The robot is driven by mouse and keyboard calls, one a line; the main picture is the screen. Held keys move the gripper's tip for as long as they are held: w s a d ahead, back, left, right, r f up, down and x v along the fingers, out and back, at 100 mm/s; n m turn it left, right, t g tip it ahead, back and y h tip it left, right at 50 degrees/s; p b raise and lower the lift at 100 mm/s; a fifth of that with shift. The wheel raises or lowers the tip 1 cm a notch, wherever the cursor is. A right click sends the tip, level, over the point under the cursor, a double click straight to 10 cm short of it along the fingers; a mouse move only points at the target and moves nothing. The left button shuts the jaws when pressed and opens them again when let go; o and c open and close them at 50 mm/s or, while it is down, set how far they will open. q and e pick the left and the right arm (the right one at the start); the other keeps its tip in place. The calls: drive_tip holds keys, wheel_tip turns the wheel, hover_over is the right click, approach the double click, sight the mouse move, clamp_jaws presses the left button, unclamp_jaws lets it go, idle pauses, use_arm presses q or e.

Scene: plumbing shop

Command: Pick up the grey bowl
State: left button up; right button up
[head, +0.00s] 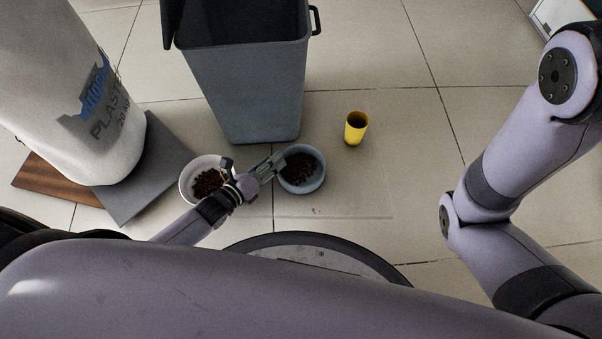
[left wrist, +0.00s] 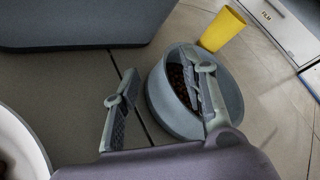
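The grey bowl (head: 303,189) stands upright on the tiled floor, with brown pellets inside. In the left wrist view the bowl (left wrist: 168,108) is at centre right. My left gripper (head: 275,163) is at the bowl's left rim in the head view. In the left wrist view my left gripper (left wrist: 163,82) is open, with one finger over the bowl's inside and the other outside its wall. I cannot tell whether either finger touches it. My right arm shows at the right of the head view, but its gripper is out of view.
A white bowl (head: 187,187) with similar pellets stands just left of my left gripper. A grey bin (head: 247,95) stands behind the bowls. A yellow cup (head: 356,130) stands to the right. A large white sack (head: 75,120) is at the left. Floor right of the cup is clear.

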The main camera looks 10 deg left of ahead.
use_arm(q)
drive_tip(key=shift+b+x, duration=0.7)
drive_tip(key=shift+x, duration=0.75)
drive_tip(key=shift+c, duration=0.5)
drive_tip(key=shift+s+f, duration=0.1)
clamp_jaws()
